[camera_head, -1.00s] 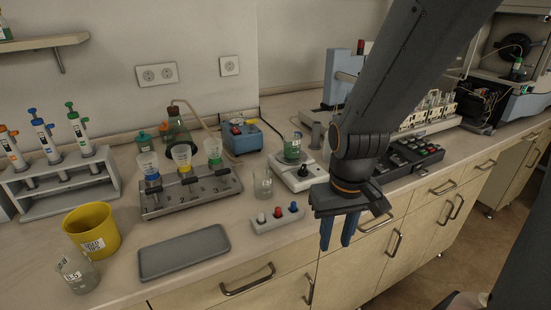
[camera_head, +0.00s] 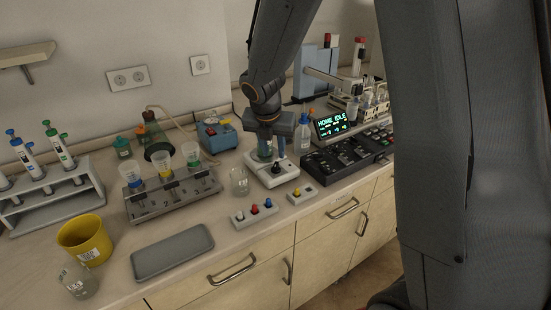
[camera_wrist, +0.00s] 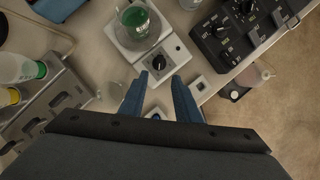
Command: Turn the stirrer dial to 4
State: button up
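The stirrer (camera_head: 284,176) is a pale box on the bench with a black dial (camera_head: 276,168) on its front; in the wrist view the dial (camera_wrist: 159,62) has a light pointer mark, but its scale is too small to read. My gripper (camera_head: 272,156) points down above the stirrer. In the wrist view its two blue fingers (camera_wrist: 160,77) are apart with nothing between the tips, and the dial shows just beyond them.
A clear glass beaker (camera_head: 239,181) stands left of the stirrer. A box with coloured buttons (camera_head: 256,213) and a small yellow-button box (camera_head: 301,196) are in front.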

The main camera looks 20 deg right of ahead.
aim_at(275, 165)
jog(key=x, duration=0.7)
jog(key=shift+w+f, duration=0.2)
jog(key=shift+f, duration=0.1)
grip_shut()
